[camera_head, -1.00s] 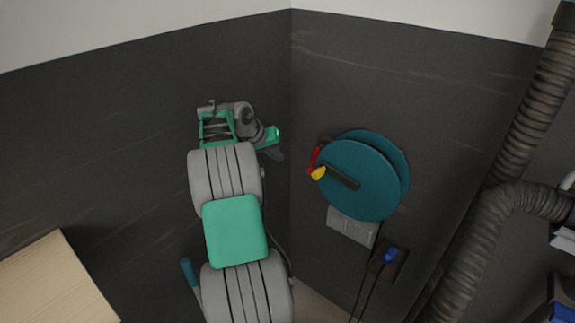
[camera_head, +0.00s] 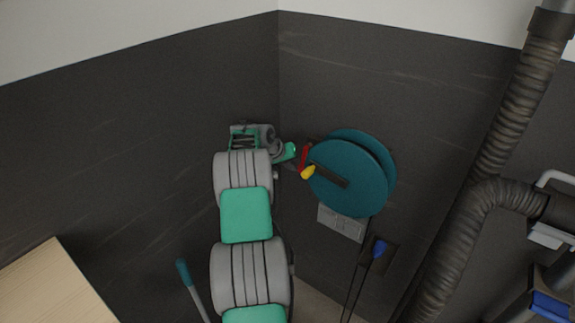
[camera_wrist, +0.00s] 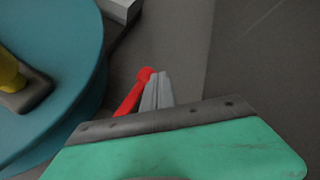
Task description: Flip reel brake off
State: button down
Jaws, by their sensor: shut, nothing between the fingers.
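The teal reel (camera_head: 352,188) hangs on the dark wall right of the corner, with a yellow knob (camera_head: 307,172) on its dark crank arm. A red brake lever (camera_head: 305,156) stands at the reel's upper left edge. My gripper (camera_head: 296,168) is just left of the red lever, partly hidden behind my green wrist part. In the wrist view, my gripper (camera_wrist: 157,80) has its grey fingers together and empty. The red lever (camera_wrist: 131,98) lies right beside them on the left, its rounded tip near the fingertips; whether they touch is unclear. The lever's lower end is hidden behind my gripper body.
A grey plate (camera_head: 341,222) sits under the reel, and a hanging cable with a blue end (camera_head: 380,249) is below it. A ribbed duct (camera_head: 480,215) runs down the right side. A wooden top (camera_head: 50,290) is at lower left. The wall left of my arm is bare.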

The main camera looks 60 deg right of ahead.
jog(key=shift+s+a+f+b, duration=0.15)
jog(key=shift+s+f+b, duration=0.15)
jog(key=shift+s+b, duration=0.55)
jog(key=shift+w, duration=0.2)
